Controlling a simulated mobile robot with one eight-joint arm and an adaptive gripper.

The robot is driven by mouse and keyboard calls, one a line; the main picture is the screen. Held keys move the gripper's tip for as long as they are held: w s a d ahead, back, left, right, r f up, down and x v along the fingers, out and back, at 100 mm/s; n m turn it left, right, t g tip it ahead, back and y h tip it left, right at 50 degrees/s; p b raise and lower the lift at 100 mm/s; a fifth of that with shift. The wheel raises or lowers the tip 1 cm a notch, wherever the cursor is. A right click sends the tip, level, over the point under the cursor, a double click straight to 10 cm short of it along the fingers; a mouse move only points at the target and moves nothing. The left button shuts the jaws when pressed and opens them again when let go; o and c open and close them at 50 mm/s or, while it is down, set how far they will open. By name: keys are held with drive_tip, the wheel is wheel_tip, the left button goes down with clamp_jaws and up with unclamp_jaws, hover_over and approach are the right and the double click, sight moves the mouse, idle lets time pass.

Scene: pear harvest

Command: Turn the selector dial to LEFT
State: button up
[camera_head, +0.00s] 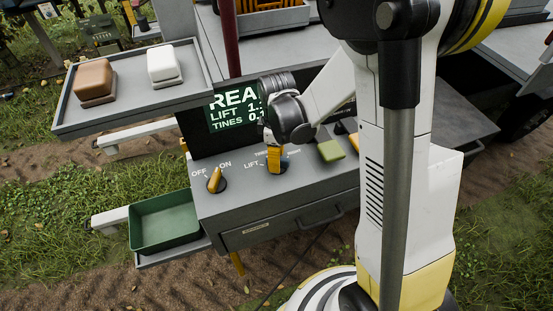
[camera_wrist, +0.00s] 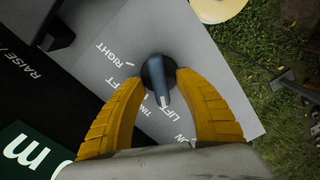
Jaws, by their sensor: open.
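The selector dial (camera_wrist: 156,72) is a dark blue-grey knob with a white pointer line, seen in the wrist view on the grey console top. Its pointer end faces down the picture, toward my gripper's palm. In the head view the gripper (camera_head: 274,158) reaches down to the console and largely hides the dial.
A yellow OFF/ON switch (camera_head: 215,180) is left of the dial, a green block (camera_head: 331,150) right of it. Behind stands a readout screen (camera_head: 232,108). A tray (camera_head: 130,116) with brown and white blocks is upper left; a green bin (camera_head: 140,234) is lower left.

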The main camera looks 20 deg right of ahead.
clamp_jaws()
drive_tip(key=shift+m, duration=0.3)
drive_tip(key=m+b, duration=0.2)
drive_tip(key=m, duration=0.1)
drive_tip(key=m+b, duration=0.1)
drive_tip(key=m, duration=0.3)
drive_tip(key=m+b, duration=0.1)
drive_tip(key=m, duration=0.3)
drive_tip(key=shift+d, duration=0.1)
drive_tip(key=shift+m+b, duration=0.55)
drive_tip(key=shift+m, duration=1.55)
